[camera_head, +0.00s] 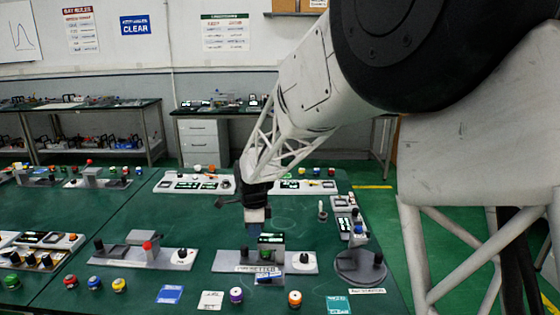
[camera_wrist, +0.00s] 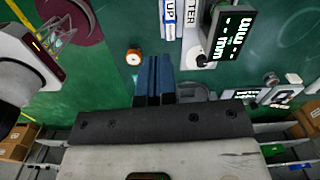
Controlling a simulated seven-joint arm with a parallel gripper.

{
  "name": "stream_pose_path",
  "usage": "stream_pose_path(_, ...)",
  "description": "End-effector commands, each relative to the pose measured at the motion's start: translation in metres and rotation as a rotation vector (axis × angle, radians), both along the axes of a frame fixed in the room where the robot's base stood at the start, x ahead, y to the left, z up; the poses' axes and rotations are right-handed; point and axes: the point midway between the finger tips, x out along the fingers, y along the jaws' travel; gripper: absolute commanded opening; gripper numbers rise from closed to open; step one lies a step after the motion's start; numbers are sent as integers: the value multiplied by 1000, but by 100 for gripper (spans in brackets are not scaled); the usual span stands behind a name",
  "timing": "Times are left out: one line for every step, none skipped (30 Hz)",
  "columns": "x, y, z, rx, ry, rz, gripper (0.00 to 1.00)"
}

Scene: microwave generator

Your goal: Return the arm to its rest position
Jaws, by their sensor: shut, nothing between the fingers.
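My gripper (camera_head: 256,216) hangs down from my white lattice arm over the green table (camera_head: 200,215), just above the grey device plate with the green display box. Its blue fingers (camera_wrist: 154,78) are shut together with nothing between them in the wrist view. The device box with a lit display (camera_head: 271,240) stands just below and beside the fingertips; it also shows in the wrist view (camera_wrist: 233,35). I cannot tell from these views whether the fingers touch anything.
A round grey base with a post (camera_head: 360,266) stands right of the plate. An orange knob (camera_head: 295,298) and a purple knob (camera_head: 236,294) lie in front. A plate with a red-topped lever (camera_head: 146,252) is to the left. Display panels (camera_head: 195,184) stand behind.

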Motion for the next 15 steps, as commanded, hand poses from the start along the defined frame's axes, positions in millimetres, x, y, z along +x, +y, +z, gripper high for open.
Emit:
stream_pose_path(-6, -11, 9, 1, -7, 25, 0)
stream_pose_path(-10, -16, 13, 1, -11, 46, 0)
stream_pose_path(-17, -24, 20, 1, -17, 75, 0)
stream_pose_path(-21, -31, 25, 1, -20, 97, 0)
stream_pose_path(-26, -37, 29, 2, -25, 119, 0)
stream_pose_path(-32, -46, 36, 1, -30, 150, 0)
stream_pose_path(-37, -51, 40, 0, -34, 173, 0)
stream_pose_path(-43, -58, 44, 0, -38, 197, 0)
stream_pose_path(-49, -66, 49, -2, -43, 227, 0)
stream_pose_path(-55, -72, 54, -3, -47, 250, 0)
stream_pose_path(-60, -78, 57, -4, -51, 273, 0)
stream_pose_path(-67, -85, 62, -5, -57, 305, 0)
stream_pose_path(-73, -91, 66, -7, -62, 327, 0)
stream_pose_path(-79, -97, 69, -8, -64, 349, 0)
stream_pose_path(-86, -105, 75, -11, -71, 381, 0)
